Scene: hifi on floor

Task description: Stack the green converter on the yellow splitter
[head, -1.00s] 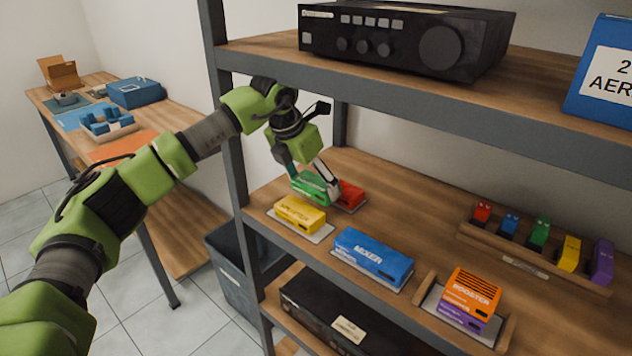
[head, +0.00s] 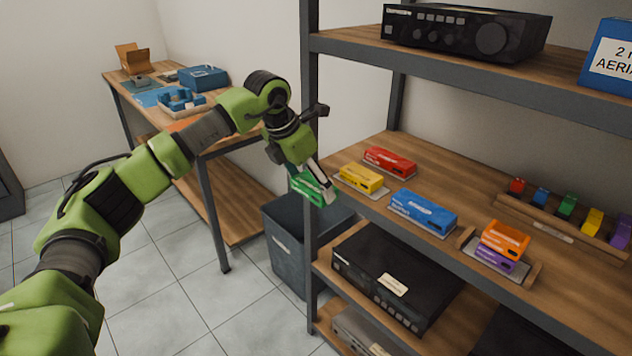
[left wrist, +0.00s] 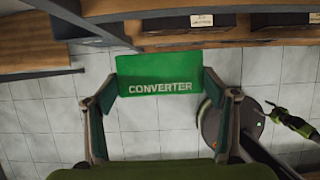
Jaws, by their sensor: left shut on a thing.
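The green converter (head: 313,187) is held in my left gripper (head: 318,183), in front of the shelf unit's left post and off the shelf board. In the left wrist view the converter (left wrist: 159,88) sits between the two fingers, its lettering facing the camera, with floor tiles behind it. The yellow splitter (head: 361,179) lies on a pale pad near the front left of the middle shelf, just right of the converter and apart from it. Part of my right arm shows small in the left wrist view; its jaw state is unclear.
A red box (head: 389,162) lies behind the splitter, a blue mixer (head: 422,212) to its right. An orange booster (head: 505,239) sits on a purple box in a holder. The shelf post (head: 310,130) is close to my gripper. A grey bin (head: 300,240) stands below.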

